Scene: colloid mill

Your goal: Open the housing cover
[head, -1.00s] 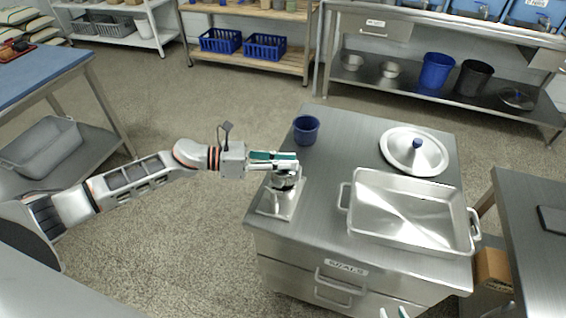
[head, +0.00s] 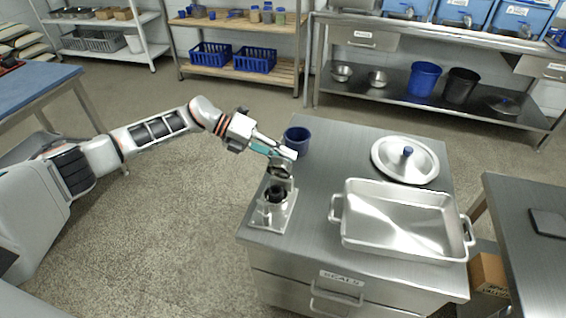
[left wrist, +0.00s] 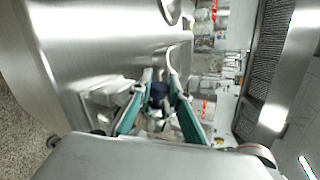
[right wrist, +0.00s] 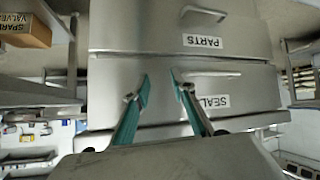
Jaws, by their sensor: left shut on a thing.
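The colloid mill (head: 273,213) stands on a square metal base at the left edge of the steel cabinet top. Its housing cover (head: 280,169) is tilted up at the back of the housing, and a dark round interior (head: 275,193) shows below it. My left gripper (head: 287,153) is shut on the cover's upper edge. In the left wrist view its teal fingers (left wrist: 158,98) flank the grip area, but the held edge is hard to make out. My right gripper (right wrist: 160,84) is open and empty in front of the cabinet's drawer fronts.
A steel roasting pan (head: 345,243) and a round lid with a blue knob (head: 405,160) occupy the right of the cabinet top. A drawer labelled SEALS (head: 342,278) is below.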

